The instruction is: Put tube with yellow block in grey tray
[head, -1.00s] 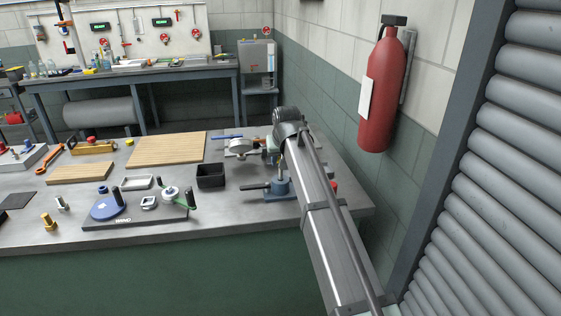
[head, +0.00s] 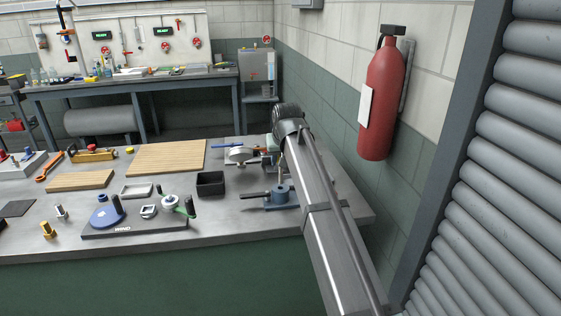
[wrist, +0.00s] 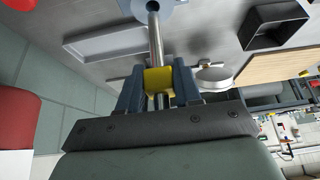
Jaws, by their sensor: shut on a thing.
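My gripper (wrist: 159,88) is shut on the yellow block (wrist: 158,79), which sits around a metal tube (wrist: 155,40). The tube runs away from the fingers toward a blue-grey holder (wrist: 172,8) at the top edge of the wrist view; I cannot tell whether its end is still seated. In the head view the blue holder (head: 281,196) stands at the table's right, and part of the tube (head: 281,166) shows beside my arm. A grey tray (wrist: 105,43) lies left of the tube in the wrist view.
A black box (head: 211,184) and a round gauge (head: 239,154) stand left of my arm. Wooden boards (head: 167,156), a small pale tray (head: 136,191) and a pump plate (head: 140,225) lie farther left. A red extinguisher (head: 382,105) hangs on the wall at right.

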